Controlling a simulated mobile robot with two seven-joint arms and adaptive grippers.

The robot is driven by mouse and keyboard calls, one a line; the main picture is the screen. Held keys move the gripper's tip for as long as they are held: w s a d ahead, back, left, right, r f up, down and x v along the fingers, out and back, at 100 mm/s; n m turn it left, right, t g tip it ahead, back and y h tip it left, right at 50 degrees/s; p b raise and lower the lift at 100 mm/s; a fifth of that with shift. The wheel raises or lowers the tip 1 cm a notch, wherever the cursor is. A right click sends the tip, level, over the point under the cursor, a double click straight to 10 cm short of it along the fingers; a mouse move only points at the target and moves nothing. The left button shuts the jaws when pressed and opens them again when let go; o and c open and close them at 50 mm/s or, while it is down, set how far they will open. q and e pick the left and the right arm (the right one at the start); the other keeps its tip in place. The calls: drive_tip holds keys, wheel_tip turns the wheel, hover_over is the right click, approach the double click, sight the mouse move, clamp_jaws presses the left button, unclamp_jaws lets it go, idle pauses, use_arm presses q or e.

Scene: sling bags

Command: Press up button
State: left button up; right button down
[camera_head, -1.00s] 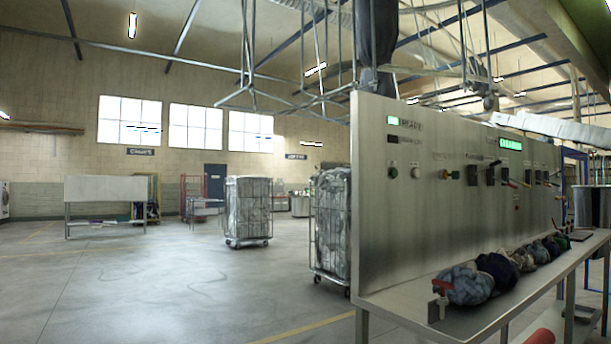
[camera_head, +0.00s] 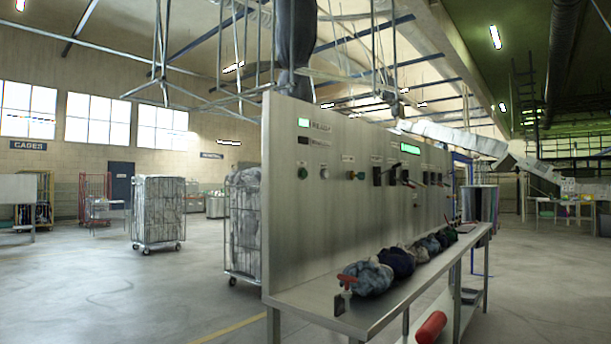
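The tall metal control panel (camera_head: 330,220) stands in the middle of the head view, at an angle to me. Its face carries a green button (camera_head: 303,172), a pale button (camera_head: 324,173), a yellow and dark knob (camera_head: 355,175) and several dark switches farther right. The small labels above them are too small to read, so I cannot tell which button is marked up. A lit green display (camera_head: 410,149) and a lit green lamp (camera_head: 303,122) beside the word READY are above the controls. Neither of my grippers is in view.
A metal bench (camera_head: 375,299) runs along the panel's foot, with several bundled bags (camera_head: 368,278) on it. A red cylinder (camera_head: 431,327) is below it. Wire cage trolleys (camera_head: 158,212) stand left. The floor (camera_head: 545,300) at right is open.

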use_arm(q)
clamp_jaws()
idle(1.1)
